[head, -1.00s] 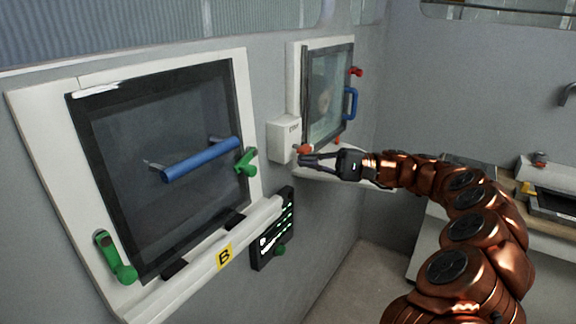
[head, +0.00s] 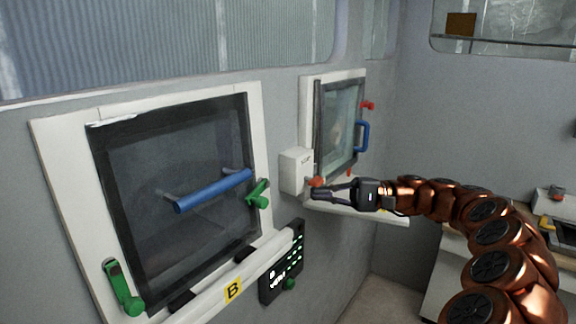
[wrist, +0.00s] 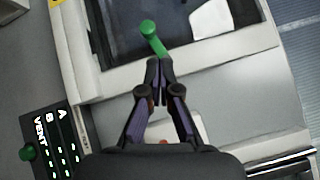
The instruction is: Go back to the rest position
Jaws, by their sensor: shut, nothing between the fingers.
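My gripper (head: 318,194) is at the end of my copper-coloured arm in the head view, in front of the wall between the two hatches. Its fingertips appear near the red knob (head: 316,182) of a small white box (head: 297,170); I cannot tell whether they touch. In the wrist view the fingers (wrist: 160,68) are closed together with nothing between them. Just beyond the tips, in that view, is a green latch handle (wrist: 150,32) on the near hatch frame.
The near hatch (head: 170,165) has a blue bar handle (head: 213,190) and green latches. Below it is a black lit panel (head: 283,262). The far hatch (head: 340,125) has a blue handle (head: 363,136) and red latches. A counter (head: 484,240) stands at the right.

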